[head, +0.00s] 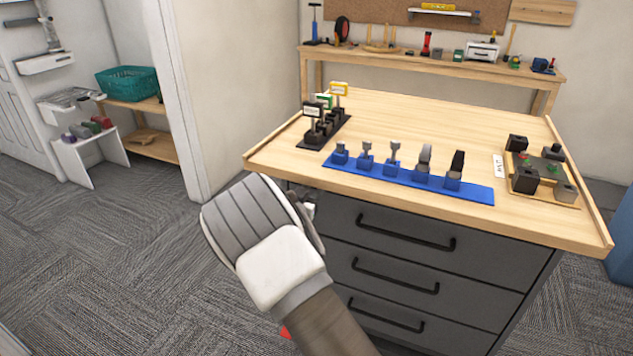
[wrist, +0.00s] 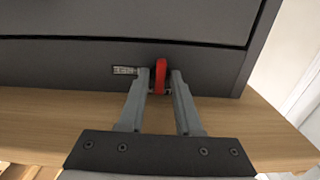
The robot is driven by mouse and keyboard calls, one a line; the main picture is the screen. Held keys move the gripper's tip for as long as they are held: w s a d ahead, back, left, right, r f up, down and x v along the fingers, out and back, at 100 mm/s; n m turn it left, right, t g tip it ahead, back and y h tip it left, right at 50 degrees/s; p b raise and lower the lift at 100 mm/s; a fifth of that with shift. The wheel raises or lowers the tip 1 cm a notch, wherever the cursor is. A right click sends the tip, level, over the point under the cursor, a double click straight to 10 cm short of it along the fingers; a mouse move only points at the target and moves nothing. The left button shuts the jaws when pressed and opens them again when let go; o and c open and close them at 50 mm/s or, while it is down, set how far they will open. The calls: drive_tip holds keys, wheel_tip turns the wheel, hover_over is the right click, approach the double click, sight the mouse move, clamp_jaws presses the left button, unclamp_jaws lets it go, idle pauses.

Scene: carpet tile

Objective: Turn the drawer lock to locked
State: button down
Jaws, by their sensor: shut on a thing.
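The drawer lock's red lever (wrist: 161,68) shows in the wrist view on the dark grey drawer front, standing lengthwise in the picture. A small label plate (wrist: 125,71) is beside it on the left. My gripper (wrist: 160,86) has one finger on each side of the lever and is shut on it. The base of the lock is partly hidden between the fingertips. In the head view my wrist and arm cover the lock at the cabinet's left end, and only a bit of my gripper (head: 308,206) shows.
The grey drawer cabinet has several drawers with black bar handles (head: 405,233). On its wooden top (head: 440,130) stand a blue rack (head: 470,193) of tools, a black stand with small signs (head: 310,140) and a tray of blocks (head: 560,200). Carpet floor (head: 110,260) is open at the left.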

drive_tip(key=shift+n, duration=0.3)
drive_tip(key=c, duration=0.9)
unclamp_jaws()
drive_tip(key=p+v, duration=0.2)
drive_tip(key=v, duration=1.5)
drive_tip(key=shift+s, duration=0.2)
